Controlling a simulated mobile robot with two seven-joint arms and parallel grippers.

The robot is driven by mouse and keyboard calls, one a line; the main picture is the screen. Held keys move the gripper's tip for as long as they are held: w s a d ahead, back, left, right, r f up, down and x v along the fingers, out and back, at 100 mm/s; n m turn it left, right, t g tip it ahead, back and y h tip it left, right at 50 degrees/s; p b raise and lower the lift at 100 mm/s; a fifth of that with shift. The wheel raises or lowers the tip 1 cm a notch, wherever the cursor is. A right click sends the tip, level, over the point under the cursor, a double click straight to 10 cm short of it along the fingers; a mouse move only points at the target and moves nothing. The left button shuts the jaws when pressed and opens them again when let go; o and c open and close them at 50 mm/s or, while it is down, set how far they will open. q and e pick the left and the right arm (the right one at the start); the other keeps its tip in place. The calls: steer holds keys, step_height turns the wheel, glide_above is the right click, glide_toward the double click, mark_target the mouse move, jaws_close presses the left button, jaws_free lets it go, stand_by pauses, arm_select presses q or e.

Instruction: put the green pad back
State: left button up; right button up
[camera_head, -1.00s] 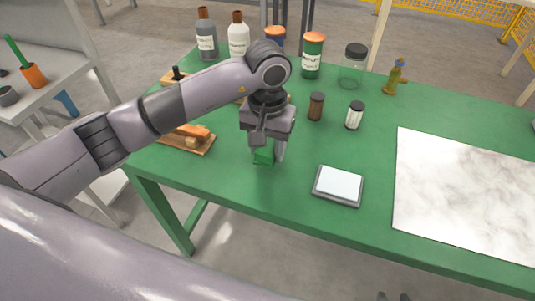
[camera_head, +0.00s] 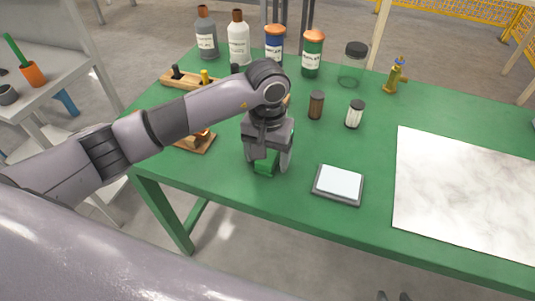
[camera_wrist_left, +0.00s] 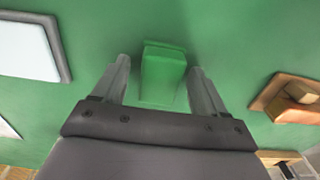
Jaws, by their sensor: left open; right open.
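The green pad (camera_head: 265,165) is a small green block on the green table near its front edge. My left gripper (camera_head: 267,168) is right over it, pointing down, with a finger on each side. In the left wrist view the pad (camera_wrist_left: 163,75) stands between the two spread fingers (camera_wrist_left: 160,68), with a visible gap on each side. The left gripper is open. The pad's upper part is hidden by the gripper in the head view.
A scale (camera_head: 339,185) lies right of the gripper, and a marble slab (camera_head: 470,190) farther right. A brown jar (camera_head: 316,105), a white jar (camera_head: 354,115) and several bottles stand behind.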

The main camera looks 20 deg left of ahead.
mark_target(268, 155)
arm_select(q)
steer(key=shift+r, duration=0.25)
step_height(268, 155, up, 12)
steer(key=shift+b, duration=0.45)
steer(key=shift+f, duration=0.15)
